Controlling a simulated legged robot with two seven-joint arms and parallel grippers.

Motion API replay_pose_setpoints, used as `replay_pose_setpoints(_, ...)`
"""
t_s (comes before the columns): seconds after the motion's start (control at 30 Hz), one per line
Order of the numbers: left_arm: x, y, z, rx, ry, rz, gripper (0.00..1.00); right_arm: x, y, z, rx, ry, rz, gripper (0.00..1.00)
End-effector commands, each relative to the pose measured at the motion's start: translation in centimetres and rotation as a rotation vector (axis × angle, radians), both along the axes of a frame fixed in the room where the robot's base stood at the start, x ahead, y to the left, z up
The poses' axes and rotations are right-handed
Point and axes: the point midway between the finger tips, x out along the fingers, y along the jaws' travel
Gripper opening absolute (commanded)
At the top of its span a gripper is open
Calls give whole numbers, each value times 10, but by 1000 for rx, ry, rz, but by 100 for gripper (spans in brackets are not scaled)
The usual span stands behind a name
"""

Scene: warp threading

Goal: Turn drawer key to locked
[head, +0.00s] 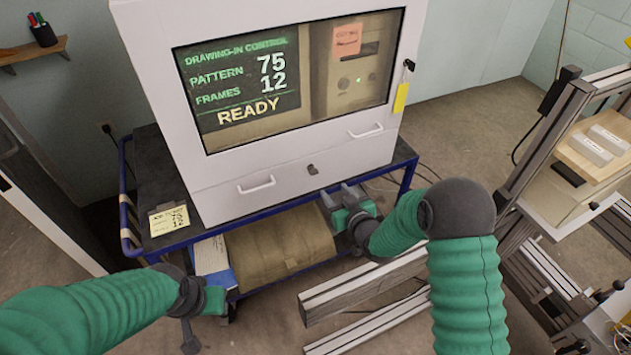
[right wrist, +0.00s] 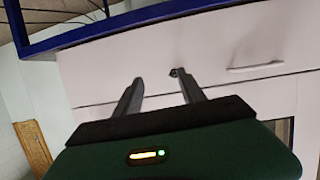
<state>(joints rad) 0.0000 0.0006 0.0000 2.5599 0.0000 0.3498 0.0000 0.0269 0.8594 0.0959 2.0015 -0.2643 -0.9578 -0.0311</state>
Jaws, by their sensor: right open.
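The drawer (head: 225,196) is the white front panel along the bottom of a white cabinet. Its small dark key (head: 312,169) sits in the panel, right of the drawer handle (head: 257,185). My right gripper (head: 335,192) is open and empty, just below and in front of the key. In the right wrist view the key (right wrist: 174,72) shows beyond and between the two spread fingers (right wrist: 163,85), nearer one of them, apart from both. The key is too small to tell how it is turned. My left gripper (head: 205,303) is low at left, away from the drawer; its fingers are unclear.
The cabinet stands on a blue-framed cart (head: 124,190) with a yellow note (head: 170,220). A window above shows a lit display (head: 240,85). A yellow tag (head: 401,98) hangs on the cabinet's right side.

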Motion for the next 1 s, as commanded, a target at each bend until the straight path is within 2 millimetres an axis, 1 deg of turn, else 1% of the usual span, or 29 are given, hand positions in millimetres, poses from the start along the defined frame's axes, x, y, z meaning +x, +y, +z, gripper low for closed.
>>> replay_pose_setpoints(0.03, 0, 0, -8, 0, 0, 0, 36, 8, 9, -15, 37, -78, 21, 47)
replay_pose_setpoints(0.1, 0, 0, -10, 0, 0, 0, 36, 14, 19, -17, 85, -188, 43, 47)
replay_pose_setpoints(0.23, 0, 0, -11, 0, 0, 0, 36, 16, 26, -14, 131, -288, 59, 47)
replay_pose_setpoints(0.37, 0, 0, -11, 0, 0, 0, 36, 29, 32, -12, 136, -302, 62, 47)
replay_pose_setpoints(0.6, 0, 0, -13, 0, 0, 0, 36, 72, 47, -13, 134, -299, 61, 47)
replay_pose_setpoints(0.7, 0, 0, -13, 0, 0, 0, 36, 82, 51, -14, 134, -297, 61, 47)
replay_pose_setpoints(0.8, 0, 0, -13, 0, 0, 0, 36, 86, 52, -13, 135, -296, 60, 47)
replay_pose_setpoints(0.97, 0, 0, -13, 0, 0, 0, 36, 86, 52, -13, 134, -296, 59, 47)
replay_pose_setpoints(1.0, 0, 0, -13, 0, 0, 0, 36, 86, 52, -13, 134, -295, 59, 45)
